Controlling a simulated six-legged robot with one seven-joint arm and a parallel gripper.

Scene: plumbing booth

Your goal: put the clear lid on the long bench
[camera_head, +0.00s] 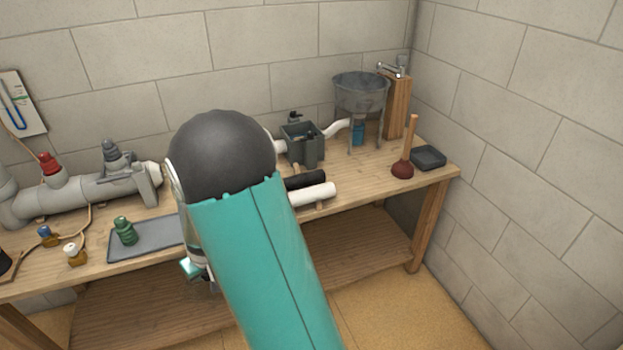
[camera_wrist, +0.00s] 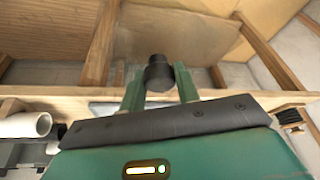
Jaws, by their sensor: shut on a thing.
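In the wrist view my gripper (camera_wrist: 157,82) has its two green fingers on either side of a dark round knob (camera_wrist: 158,68). A pale see-through sheet spreads out beyond the knob; it looks like the clear lid (camera_wrist: 195,35), held by its knob. The long bench (camera_head: 370,190) is a wooden table along the back wall in the head view. My arm hides most of the gripper there; the held lid lies low near the bench's front edge. Its exact gap from the bench cannot be told.
A lower shelf (camera_head: 355,250) lies beneath.

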